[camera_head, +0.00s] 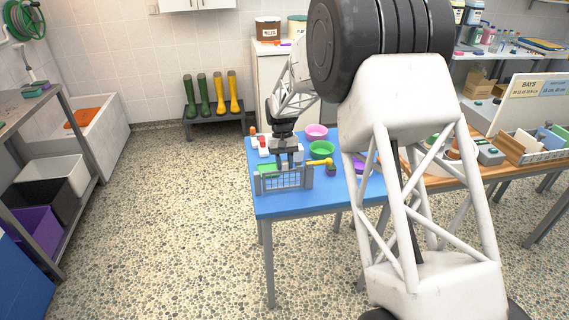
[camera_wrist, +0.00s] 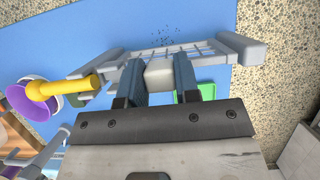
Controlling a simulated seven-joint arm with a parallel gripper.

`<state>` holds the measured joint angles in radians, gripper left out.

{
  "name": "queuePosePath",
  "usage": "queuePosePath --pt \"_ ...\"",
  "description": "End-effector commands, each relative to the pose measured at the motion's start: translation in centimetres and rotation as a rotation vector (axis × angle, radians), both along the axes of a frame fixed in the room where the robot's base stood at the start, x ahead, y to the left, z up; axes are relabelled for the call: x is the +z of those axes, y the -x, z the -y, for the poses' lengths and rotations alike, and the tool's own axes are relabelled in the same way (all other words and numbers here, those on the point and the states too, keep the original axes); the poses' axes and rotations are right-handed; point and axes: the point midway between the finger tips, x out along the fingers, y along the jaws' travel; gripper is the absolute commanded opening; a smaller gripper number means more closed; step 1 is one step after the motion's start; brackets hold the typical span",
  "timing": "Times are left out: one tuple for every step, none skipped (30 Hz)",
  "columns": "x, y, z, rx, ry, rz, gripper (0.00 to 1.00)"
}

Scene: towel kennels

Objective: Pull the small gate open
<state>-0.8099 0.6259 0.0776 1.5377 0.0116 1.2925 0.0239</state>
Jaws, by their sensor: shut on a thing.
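The small gate (camera_head: 284,181) is a grey wire lattice between two grey posts near the front edge of the blue table. Its lattice also shows in the wrist view (camera_wrist: 188,49), with one post (camera_wrist: 242,48) at right and another at left. My gripper (camera_head: 287,164) is over the gate, pointing down. In the wrist view my gripper (camera_wrist: 159,76) has its two blue-grey fingers shut on a pale block (camera_wrist: 159,72) at the lattice, which looks like the gate's handle. The fingers hide part of the gate. I cannot tell whether it has swung at all.
A yellow-handled thing (camera_head: 320,161) lies close to the gate's right post. A green bowl (camera_head: 321,151) and a pink bowl (camera_head: 316,131) stand behind. A green thing (camera_head: 266,168) lies behind the gate at left.

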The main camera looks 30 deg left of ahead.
Motion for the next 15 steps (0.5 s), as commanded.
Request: queuePosePath --pt "0.0 0.0 0.0 -0.005 0.000 0.000 0.00" --pt "0.0 0.0 0.1 -0.009 0.000 0.000 0.00" --pt "0.0 0.1 0.1 -0.016 0.000 0.000 0.00" --pt "0.0 0.1 0.2 -0.023 0.000 0.000 0.00" --pt "0.0 0.2 0.2 -0.030 0.000 0.000 0.00" --pt "0.1 0.2 0.3 -0.041 0.000 0.000 0.00" --pt "0.1 0.3 0.3 -0.052 0.000 0.000 0.00" --pt "0.1 0.4 0.4 -0.065 0.000 0.001 0.00" --pt "0.1 0.5 0.5 -0.082 -0.001 0.000 0.00" --pt "0.1 0.6 0.5 -0.098 -0.001 0.000 0.00" --pt "0.1 0.7 0.6 -0.115 0.000 0.000 0.00" --pt "0.0 0.8 0.8 -0.138 0.000 0.000 0.00" --pt "0.1 1.0 0.9 -0.157 0.000 0.000 0.00" --pt "0.1 1.1 0.9 -0.178 -0.001 -0.001 0.00" --pt "0.1 1.3 1.1 -0.207 -0.001 -0.001 0.00"
